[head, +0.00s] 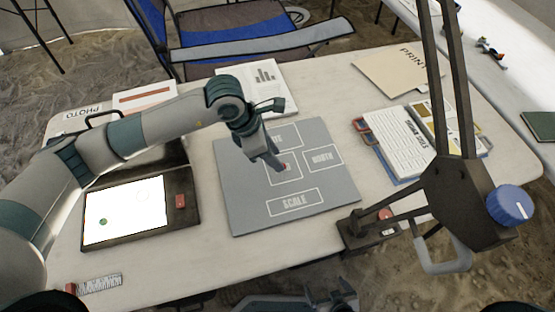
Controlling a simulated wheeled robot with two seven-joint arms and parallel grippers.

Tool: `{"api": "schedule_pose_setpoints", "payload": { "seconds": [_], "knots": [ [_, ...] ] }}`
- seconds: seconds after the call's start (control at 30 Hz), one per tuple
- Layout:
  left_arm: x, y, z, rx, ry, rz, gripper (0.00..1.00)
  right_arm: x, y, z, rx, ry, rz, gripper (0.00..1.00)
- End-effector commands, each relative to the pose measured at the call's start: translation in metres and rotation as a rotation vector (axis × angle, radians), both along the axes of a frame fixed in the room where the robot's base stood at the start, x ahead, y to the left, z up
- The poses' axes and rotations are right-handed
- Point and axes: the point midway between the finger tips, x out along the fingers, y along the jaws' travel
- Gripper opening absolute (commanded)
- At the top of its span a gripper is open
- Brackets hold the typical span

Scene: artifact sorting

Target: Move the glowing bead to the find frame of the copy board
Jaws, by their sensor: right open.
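The grey copy board (235,190) lies flat mid-table, with white outlined frames marked "NORTH" and "SCALE". My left gripper (274,163) points down over its middle frame (285,181), partly hiding that frame and another above it. A small reddish spot (285,167) shows at its fingertips. I take it for the bead, but cannot tell whether it is gripped or resting on the board. Whether the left fingers are shut is unclear. My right gripper (302,301) is at the bottom edge, partly cut off, open and away from the board.
A lit white panel (125,211) at left carries a small green piece (103,222). A dark lamp arm with a blue knob (510,205) stands at right, near a clipboard (398,143). A scale bar (100,283) lies front left. Bare table shows in front of the board.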

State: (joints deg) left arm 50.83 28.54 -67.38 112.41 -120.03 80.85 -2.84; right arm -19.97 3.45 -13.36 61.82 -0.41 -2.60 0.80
Motion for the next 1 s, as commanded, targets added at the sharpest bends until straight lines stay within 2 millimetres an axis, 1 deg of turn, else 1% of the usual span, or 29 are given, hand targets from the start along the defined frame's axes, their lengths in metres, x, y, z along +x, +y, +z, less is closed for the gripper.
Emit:
{"api": "schedule_pose_setpoints", "payload": {
  "seconds": [0.03, 0.07, 0.3, 0.4, 0.5, 0.7, 1.0],
  "knots": [
    [0.001, 0.004, 0.007, -0.001, -0.004, -0.001, 0.32, 0.007, 0.005, 0.002, 0.006, -0.004, -0.003, 0.94],
    [0.0, 0.006, 0.012, 0.0, -0.005, 0.0, 0.32, 0.007, 0.004, 0.001, 0.003, 0.005, -0.004, 0.94],
    [-0.004, 0.022, 0.052, 0.0, -0.004, -0.001, 0.32, 0.001, -0.009, -0.011, -0.022, 0.073, -0.013, 0.94],
    [-0.005, 0.027, 0.066, 0.0, -0.003, 0.0, 0.32, -0.001, -0.012, -0.014, -0.03, 0.096, -0.016, 0.94],
    [-0.007, 0.031, 0.075, -0.001, -0.002, -0.001, 0.32, -0.002, -0.015, -0.016, -0.036, 0.112, -0.018, 0.94],
    [-0.008, 0.034, 0.084, 0.0, -0.001, 0.0, 0.32, -0.004, -0.017, -0.017, -0.04, 0.126, -0.019, 0.94],
    [-0.008, 0.034, 0.084, 0.0, 0.0, 0.0, 0.32, -0.004, -0.017, -0.016, -0.04, 0.126, -0.019, 0.94]
  ]
}}
